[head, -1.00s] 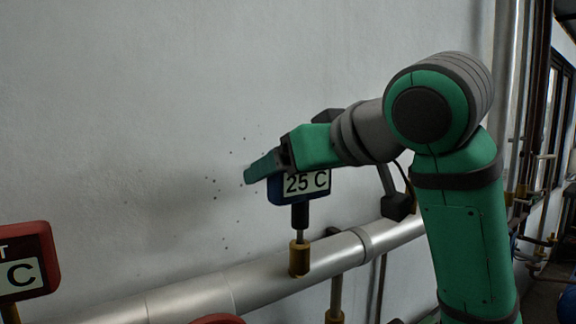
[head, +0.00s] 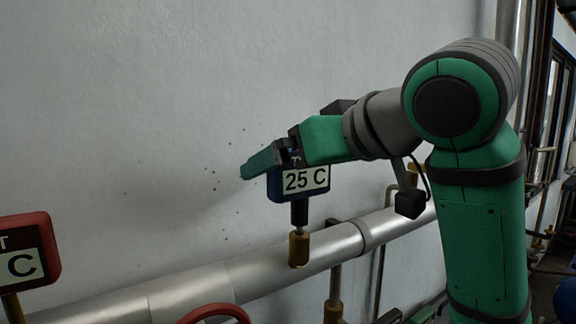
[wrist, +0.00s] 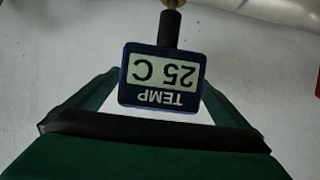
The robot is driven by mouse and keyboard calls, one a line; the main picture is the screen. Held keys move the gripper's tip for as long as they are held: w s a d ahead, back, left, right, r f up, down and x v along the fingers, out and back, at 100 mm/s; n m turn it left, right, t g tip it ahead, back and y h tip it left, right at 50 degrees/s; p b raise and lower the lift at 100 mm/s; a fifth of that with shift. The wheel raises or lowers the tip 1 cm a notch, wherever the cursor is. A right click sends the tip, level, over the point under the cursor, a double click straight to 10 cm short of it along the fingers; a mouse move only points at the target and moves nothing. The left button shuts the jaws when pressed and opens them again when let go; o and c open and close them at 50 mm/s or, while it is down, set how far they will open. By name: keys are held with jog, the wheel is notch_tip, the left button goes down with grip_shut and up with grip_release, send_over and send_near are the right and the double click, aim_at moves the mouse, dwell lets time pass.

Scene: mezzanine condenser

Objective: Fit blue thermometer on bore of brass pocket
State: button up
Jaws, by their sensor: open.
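The blue thermometer (head: 298,181) reads 25 C and stands upright above the brass pocket (head: 299,249) on the silver pipe. My gripper (head: 256,167) is open around the upper part of the thermometer. In the wrist view one green finger is on each side, with gaps beside the case.
The silver pipe (head: 240,276) runs along the pale wall. A red gauge (head: 25,262) stands at the left, and a red ring (head: 214,313) shows at the bottom edge. Another brass fitting (head: 333,300) is below the pipe. The wall area at left is clear.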

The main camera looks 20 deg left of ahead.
jog(key=v, duration=0.9)
